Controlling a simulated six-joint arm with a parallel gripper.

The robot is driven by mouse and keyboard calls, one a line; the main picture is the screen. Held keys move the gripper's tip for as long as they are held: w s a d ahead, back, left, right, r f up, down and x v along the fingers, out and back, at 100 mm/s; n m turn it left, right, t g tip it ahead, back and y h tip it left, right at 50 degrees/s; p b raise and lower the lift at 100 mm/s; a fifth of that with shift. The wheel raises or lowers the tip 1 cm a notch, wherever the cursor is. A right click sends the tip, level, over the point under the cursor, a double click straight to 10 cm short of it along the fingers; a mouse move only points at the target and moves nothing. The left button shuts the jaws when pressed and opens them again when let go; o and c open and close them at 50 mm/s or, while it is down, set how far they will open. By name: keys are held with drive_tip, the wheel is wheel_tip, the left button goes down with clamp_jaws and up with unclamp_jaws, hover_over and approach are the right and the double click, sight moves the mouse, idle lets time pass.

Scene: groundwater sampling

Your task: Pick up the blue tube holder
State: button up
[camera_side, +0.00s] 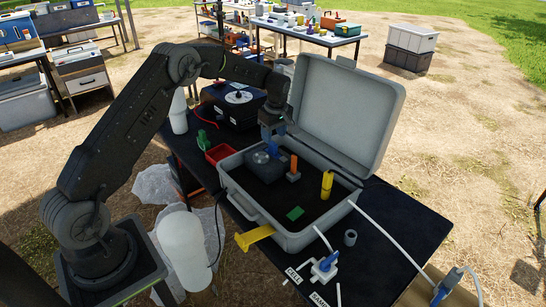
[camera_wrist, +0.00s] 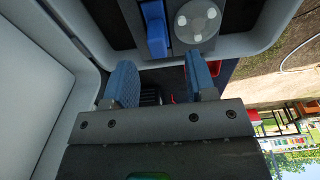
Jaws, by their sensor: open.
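The blue tube holder (camera_side: 272,149) stands inside the open grey case, beside a grey block with a round disc (camera_side: 259,159). In the wrist view the blue tube holder (camera_wrist: 155,28) shows at the top, left of the round disc (camera_wrist: 197,22). My gripper (camera_side: 271,132) hangs over the back left part of the case, just above the blue holder. In the wrist view my gripper (camera_wrist: 161,82) has its two blue fingers spread apart, with nothing held between them. The lower end of the holder is hard to make out in the side view.
The case lid (camera_side: 350,112) stands open behind my gripper. An orange piece (camera_side: 293,163), a yellow cylinder (camera_side: 327,184) and a green chip (camera_side: 295,213) are in the case. A red tray (camera_side: 220,153) sits left of it. The case floor has free room in front.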

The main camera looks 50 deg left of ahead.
sight(273, 143)
drive_tip(key=f, duration=0.5)
drive_tip(key=shift+w+a, duration=0.15)
drive_tip(key=shift+a, duration=0.25)
drive_tip(key=shift+c, duration=0.2)
clamp_jaws()
